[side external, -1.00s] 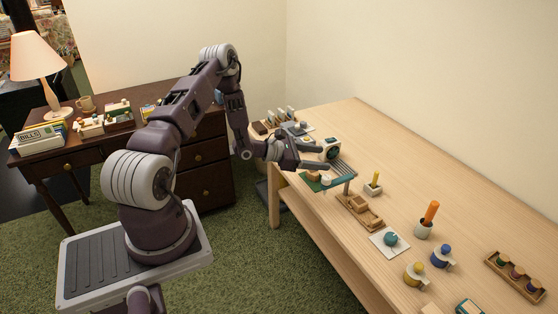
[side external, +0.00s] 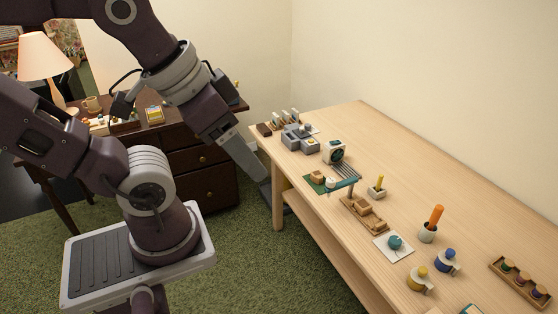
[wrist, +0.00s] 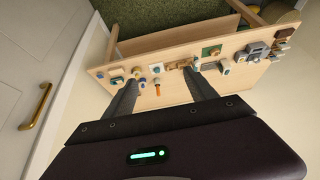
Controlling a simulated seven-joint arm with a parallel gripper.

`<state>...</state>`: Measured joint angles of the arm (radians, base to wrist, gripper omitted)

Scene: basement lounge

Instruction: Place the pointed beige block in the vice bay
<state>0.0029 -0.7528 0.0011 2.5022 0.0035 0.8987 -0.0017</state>
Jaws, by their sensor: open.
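A small beige block (side external: 317,177) sits on the green mat (side external: 345,185) on the long table; its shape is too small to tell whether it is pointed. Other beige pieces lie in a wooden tray (side external: 364,213) nearer the camera. A grey vice-like fixture (side external: 298,138) stands toward the table's far end; it also shows in the wrist view (wrist: 256,50). I cannot make out its bay. My gripper (side external: 254,178) is left of the table's far end, away from these things. In the wrist view my gripper (wrist: 162,92) is open, with nothing between its fingers.
A white device with a dark round face (side external: 334,152) stands between the vice and mat. An orange stick in a cup (side external: 432,222), a teal round item (side external: 394,242), blue (side external: 445,259) and yellow (side external: 419,279) jars follow. A dark desk with a lamp (side external: 45,60) stands behind.

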